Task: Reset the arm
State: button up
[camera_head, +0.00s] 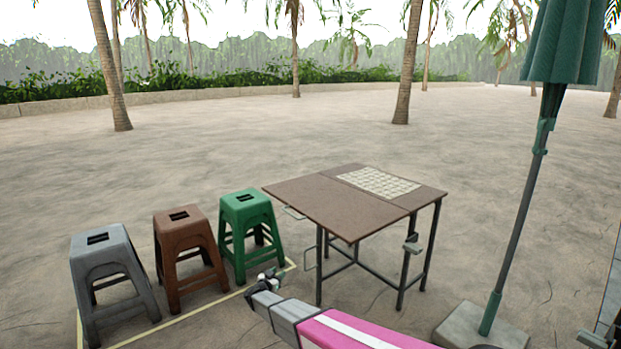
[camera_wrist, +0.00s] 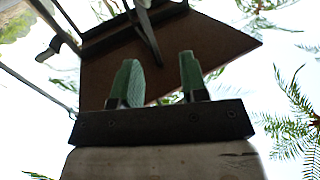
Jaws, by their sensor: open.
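My arm reaches in from the bottom of the head view, with a pink and white link. My gripper (camera_head: 267,278) is low in front of the stools and the table, at the near left of the table. In the wrist view my gripper (camera_wrist: 159,75) shows two green fingers standing apart with nothing between them. The wrist view looks upward past the fingers to the brown underside of the table (camera_wrist: 205,45) and its dark frame. In the head view the brown folding table (camera_head: 335,205) stands upright behind and right of the gripper.
Grey (camera_head: 105,275), brown (camera_head: 187,245) and green (camera_head: 248,225) stools stand in a row left of the table. A closed green umbrella (camera_head: 560,45) on a pole stands in a concrete base (camera_head: 470,325) at right. Palms stand behind; the sandy ground between is open.

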jog(key=s+d+r+n+g+y, duration=0.35)
jog(key=d+r+n+y, duration=0.35)
jog(key=d+r+y, duration=0.4)
jog(key=s+d+r+g+h, duration=0.1)
jog(key=s+d+g, duration=0.5)
jog(key=s+d, duration=0.5)
jog(key=s+d+r+g+h, duration=0.1)
jog(key=s+d+g, duration=0.5)
jog(key=s+d, duration=0.6)
jog(key=s+r, duration=0.1)
jog(key=s, duration=0.6)
jog(key=shift+s+r+h, duration=0.15)
jog(key=shift+r+h, duration=0.15)
